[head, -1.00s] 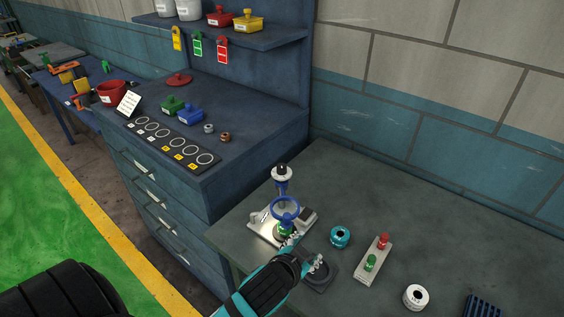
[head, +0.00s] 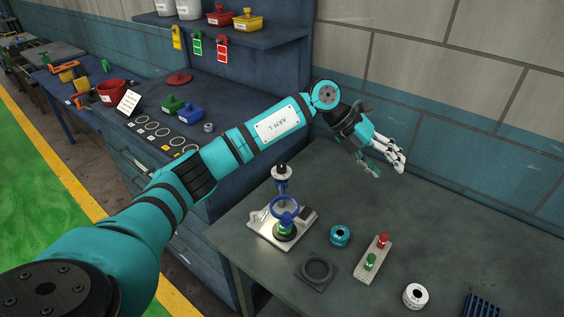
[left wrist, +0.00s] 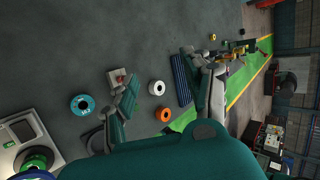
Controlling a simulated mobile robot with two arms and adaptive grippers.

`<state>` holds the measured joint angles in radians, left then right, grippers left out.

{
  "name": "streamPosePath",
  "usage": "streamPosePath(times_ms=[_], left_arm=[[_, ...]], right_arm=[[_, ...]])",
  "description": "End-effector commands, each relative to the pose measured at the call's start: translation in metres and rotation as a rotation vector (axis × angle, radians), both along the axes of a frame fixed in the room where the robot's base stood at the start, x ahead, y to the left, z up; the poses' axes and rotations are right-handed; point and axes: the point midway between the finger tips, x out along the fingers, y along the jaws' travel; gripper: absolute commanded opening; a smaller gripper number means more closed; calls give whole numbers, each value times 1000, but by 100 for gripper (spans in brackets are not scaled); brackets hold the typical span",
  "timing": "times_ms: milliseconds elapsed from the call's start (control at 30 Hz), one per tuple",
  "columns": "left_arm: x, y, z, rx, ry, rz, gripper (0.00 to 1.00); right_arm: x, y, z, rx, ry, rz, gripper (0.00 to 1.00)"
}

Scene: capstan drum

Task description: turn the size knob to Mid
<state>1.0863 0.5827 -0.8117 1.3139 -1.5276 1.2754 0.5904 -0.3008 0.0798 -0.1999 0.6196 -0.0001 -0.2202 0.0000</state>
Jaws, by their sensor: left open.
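A capstan-like device stands on a pale metal base (head: 262,232) on the grey bench. It carries a blue ring (head: 285,207), a green part (head: 285,231) below it, and a white post top with a dark centre (head: 281,172). Part of the device shows at the lower left in the left wrist view (left wrist: 22,130). I cannot make out which part is the size knob, or any Mid mark. My left gripper (head: 386,168) is open and empty, raised above the bench, right of the device and apart from it. My right gripper is not in view.
A dark square block with a round recess (head: 317,270), a teal spool (head: 340,236), a red-and-green button strip (head: 373,260), a white spool (head: 415,296) and a blue ribbed block (head: 482,306) lie on the bench. An orange spool (left wrist: 164,115) shows in the wrist view. The bench's back right is clear.

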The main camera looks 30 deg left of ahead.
Motion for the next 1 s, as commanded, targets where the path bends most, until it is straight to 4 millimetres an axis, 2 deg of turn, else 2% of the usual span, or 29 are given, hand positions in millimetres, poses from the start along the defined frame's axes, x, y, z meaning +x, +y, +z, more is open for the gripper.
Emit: streamPosePath(times_ms=[33,67,100,200,300,333,433,567,767,1000], left_arm=[[9,45,9,150,35,40,51],[10,70,13,233,68,64,51],[10,103,19,335,114,105,51],[0,175,43,533,230,216,51],[-15,224,65,657,326,311,51],[-19,234,71,680,347,332,51],[-29,254,81,727,396,378,51],[-32,258,76,741,412,386,51],[-32,258,42,739,413,383,51],[-32,257,-10,738,411,381,51]], right_arm=[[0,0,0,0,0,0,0],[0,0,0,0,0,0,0],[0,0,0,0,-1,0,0],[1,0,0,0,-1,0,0],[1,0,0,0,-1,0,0],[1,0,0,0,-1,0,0],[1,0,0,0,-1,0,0],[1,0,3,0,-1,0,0],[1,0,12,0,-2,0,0],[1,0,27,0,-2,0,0]])
